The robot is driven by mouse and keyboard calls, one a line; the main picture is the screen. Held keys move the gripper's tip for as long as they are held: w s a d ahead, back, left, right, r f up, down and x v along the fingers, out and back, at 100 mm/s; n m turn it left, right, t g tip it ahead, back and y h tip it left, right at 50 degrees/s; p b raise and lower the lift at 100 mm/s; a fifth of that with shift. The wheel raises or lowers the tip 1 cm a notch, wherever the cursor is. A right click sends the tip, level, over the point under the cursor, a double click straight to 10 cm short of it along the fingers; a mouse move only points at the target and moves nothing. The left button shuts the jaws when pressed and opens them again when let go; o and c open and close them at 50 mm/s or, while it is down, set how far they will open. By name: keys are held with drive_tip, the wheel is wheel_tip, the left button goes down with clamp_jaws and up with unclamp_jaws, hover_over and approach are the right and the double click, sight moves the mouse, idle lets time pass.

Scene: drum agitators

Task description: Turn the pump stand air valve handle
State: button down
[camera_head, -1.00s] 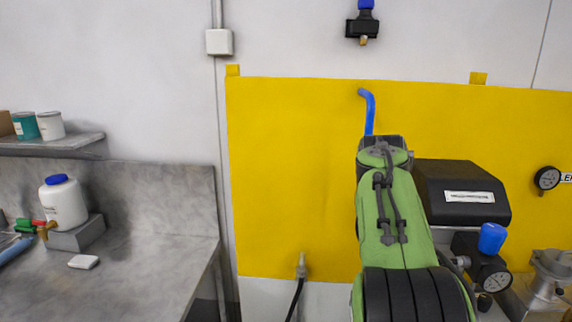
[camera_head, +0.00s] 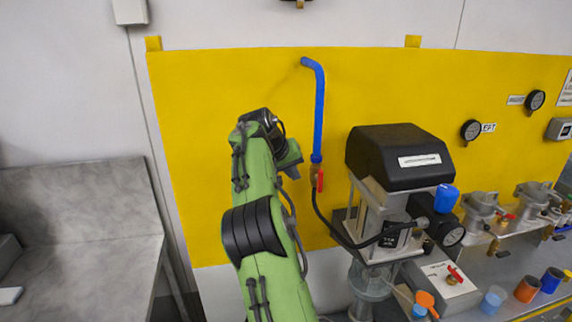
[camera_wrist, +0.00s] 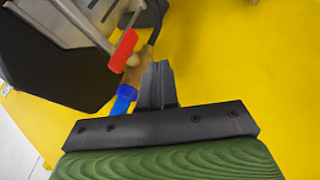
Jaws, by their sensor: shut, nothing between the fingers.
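The air valve has a red handle (camera_head: 320,180) on a brass body (camera_head: 313,168), at the lower end of a blue pipe (camera_head: 319,110) on the yellow wall panel. In the wrist view the red handle (camera_wrist: 124,49) stands out from the brass valve body (camera_wrist: 136,73), with the blue pipe (camera_wrist: 122,101) beside it. My gripper (camera_wrist: 158,68) is shut and empty, its fingertips close to the brass body and right of the handle. I cannot tell whether they touch. In the head view my arm's end is just left of the valve, and the fingers are hidden.
The pump stand (camera_head: 372,208) with its black cover (camera_head: 400,153) stands right of the valve. A black hose (camera_head: 335,232) runs from the valve to it. A bench with several cups and fittings extends right. A grey counter (camera_head: 80,240) is at left.

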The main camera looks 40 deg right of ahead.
sight(317, 180)
drive_tip(key=s+d, duration=0.1)
drive_tip(key=d, duration=0.2)
drive_tip(key=s+d, duration=0.1)
drive_tip(key=shift+s+d+f, duration=0.2)
drive_tip(key=shift+s+f, duration=0.05)
drive_tip(key=shift+s, duration=0.1)
drive_tip(key=shift+w, duration=0.1)
